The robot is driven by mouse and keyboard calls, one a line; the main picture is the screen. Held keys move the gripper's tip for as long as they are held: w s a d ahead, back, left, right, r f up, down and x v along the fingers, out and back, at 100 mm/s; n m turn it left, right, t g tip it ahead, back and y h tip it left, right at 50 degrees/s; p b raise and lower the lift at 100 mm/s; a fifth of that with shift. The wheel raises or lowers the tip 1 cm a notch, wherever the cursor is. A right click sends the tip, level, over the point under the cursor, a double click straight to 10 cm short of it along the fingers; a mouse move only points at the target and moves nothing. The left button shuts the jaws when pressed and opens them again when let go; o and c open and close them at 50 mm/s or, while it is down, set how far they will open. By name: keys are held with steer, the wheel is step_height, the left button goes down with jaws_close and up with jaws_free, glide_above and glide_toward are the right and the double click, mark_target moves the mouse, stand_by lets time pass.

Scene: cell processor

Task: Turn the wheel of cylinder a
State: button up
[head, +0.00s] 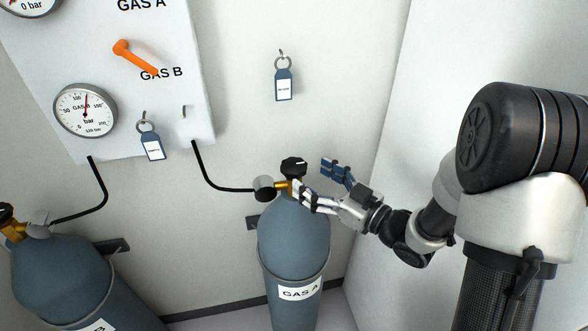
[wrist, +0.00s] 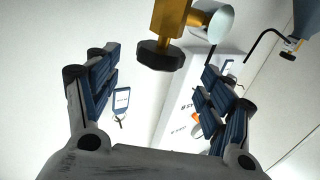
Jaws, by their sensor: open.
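Cylinder a (head: 292,238) is a blue-grey bottle with a "GAS A" label, standing upright against the wall in the head view. Its black wheel (head: 294,165) sits on top of a brass valve; the wheel also shows in the wrist view (wrist: 160,55), top centre. My gripper (head: 318,180) is open and comes from the right, close to the valve. In the wrist view my gripper (wrist: 160,85) has its fingers spread left and right, with the wheel between and beyond the fingertips. Nothing is held. Whether a finger touches the valve, I cannot tell.
A hose runs from the valve to a white panel (head: 180,100) with gauges and an orange lever (head: 134,57). Cylinder b (head: 60,275) stands at lower left. A blue tag (head: 283,84) hangs on the wall above the valve. The wall on the right is bare.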

mark_target(284, 160)
steer(key=b+x, duration=0.1)
steer(key=x, duration=0.6)
steer(key=shift+d, duration=0.1)
steer(key=shift+c, duration=0.6)
steer(key=c, duration=1)
